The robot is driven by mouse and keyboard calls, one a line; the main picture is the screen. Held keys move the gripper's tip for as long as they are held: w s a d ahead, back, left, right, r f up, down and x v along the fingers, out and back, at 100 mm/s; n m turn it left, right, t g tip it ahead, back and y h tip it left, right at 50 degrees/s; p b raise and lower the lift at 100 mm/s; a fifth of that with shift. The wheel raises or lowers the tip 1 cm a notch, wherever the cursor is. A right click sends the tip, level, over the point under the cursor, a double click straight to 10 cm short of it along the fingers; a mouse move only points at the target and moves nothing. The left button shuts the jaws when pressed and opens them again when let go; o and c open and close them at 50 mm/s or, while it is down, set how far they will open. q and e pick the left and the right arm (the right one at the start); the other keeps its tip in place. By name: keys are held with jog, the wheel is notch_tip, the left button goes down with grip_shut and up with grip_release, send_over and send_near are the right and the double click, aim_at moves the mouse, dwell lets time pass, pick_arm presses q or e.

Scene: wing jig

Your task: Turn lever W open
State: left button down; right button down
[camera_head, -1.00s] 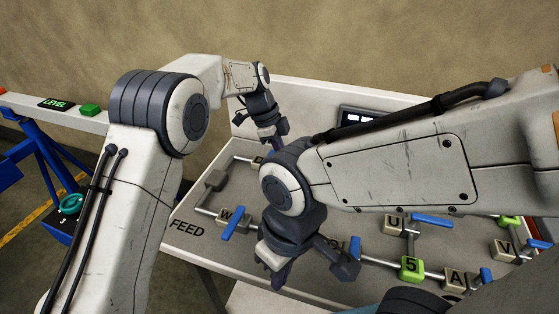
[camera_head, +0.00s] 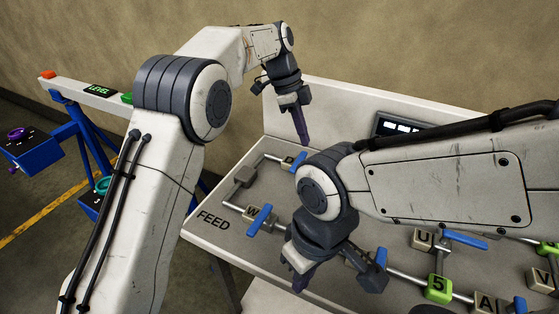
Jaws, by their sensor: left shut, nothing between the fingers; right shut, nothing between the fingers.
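Lever W is a blue handle (camera_head: 260,219) on the pale block marked W (camera_head: 251,211), on the grey pipe near the FEED label. The handle lies crosswise to the pipe. My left gripper (camera_head: 304,142) is shut and empty, pointing down over the far part of the board, behind and to the right of lever W. My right gripper (camera_head: 298,286) is shut and empty, pointing down near the board's front edge, to the right of and nearer than lever W. Neither gripper touches lever W. My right arm hides the middle of the board.
A green block marked 5 (camera_head: 438,288) sits on the pipe. A display (camera_head: 400,127) is at the back. A blue stand with a LEVEL beam (camera_head: 72,86) is at left.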

aim_at(260, 223)
pick_arm(q)
jog(key=s+a+n+p, duration=0.4)
jog(key=a+n, duration=0.2)
jog(key=n, duration=0.5)
jog(key=s+a+n+p, duration=0.5)
jog(key=a+n, duration=0.2)
jog(key=n, duration=0.4)
jog(key=s+a+n+y+p, duration=0.1)
jog(key=s+a+n+p, duration=0.3)
jog(key=a+n, duration=0.3)
jog(key=n, duration=0.5)
jog(key=shift+s+r+p, duration=0.15)
jog(key=shift+r+p, duration=0.05)
jog(key=shift+p, duration=0.15)
jog(key=shift+a, duration=0.1)
jog(key=p+x, duration=0.1)
jog(key=x, duration=0.9)
jog(key=d, duration=0.1)
jog(key=s+d+p, duration=0.1)
jog(key=d, duration=0.1)
jog(key=shift+s+r, duration=0.1)
jog(key=shift+s, duration=0.1)
jog(key=shift+s+d+p, duration=0.15)
jog(key=shift+d+p, duration=0.15)
